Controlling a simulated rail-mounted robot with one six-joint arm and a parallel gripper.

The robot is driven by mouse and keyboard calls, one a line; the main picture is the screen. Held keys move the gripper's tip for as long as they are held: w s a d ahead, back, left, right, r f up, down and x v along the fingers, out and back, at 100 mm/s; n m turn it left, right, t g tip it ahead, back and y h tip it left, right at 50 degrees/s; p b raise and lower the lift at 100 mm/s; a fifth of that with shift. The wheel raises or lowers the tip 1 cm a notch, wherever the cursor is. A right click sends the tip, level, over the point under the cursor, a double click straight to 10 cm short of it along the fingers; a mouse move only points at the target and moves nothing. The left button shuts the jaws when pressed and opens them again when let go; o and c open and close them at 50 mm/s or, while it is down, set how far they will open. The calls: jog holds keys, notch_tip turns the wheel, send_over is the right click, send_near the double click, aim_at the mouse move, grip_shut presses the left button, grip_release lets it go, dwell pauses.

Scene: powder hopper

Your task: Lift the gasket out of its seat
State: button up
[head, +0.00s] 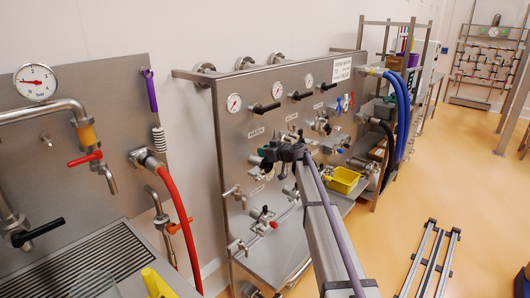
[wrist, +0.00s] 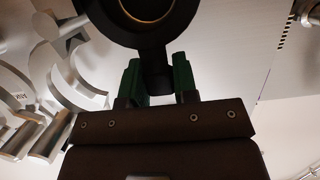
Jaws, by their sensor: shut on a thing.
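The gasket (wrist: 138,36) shows in the wrist view as a thick black ring with a thin gold-coloured inner edge, cut off by the top of the picture. A black tab (wrist: 157,82) runs down from it between the two green fingers of my gripper (wrist: 157,66). The fingers are shut on this tab, one on each side. Whether the ring still touches a seat behind it cannot be told. In the head view my arm reaches to the steel panel (head: 232,150), and the gasket cannot be made out there.
Silver curved clamp parts (wrist: 70,75) lie close at the left in the wrist view. The panel carries gauges, black handles (head: 264,108) and protruding valves (head: 262,217). A yellow bin (head: 343,180) and blue hoses (head: 403,100) are to the right. The floor at right is mostly open.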

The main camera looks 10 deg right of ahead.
jog(key=shift+o, duration=1.2)
jog(key=c, duration=0.3)
jog(key=shift+r+p, duration=2.65)
jog(key=shift+c, duration=0.2)
jog(key=shift+f, duration=0.1)
jog(key=s+d, duration=0.6)
jog(key=shift+s, duration=0.4)
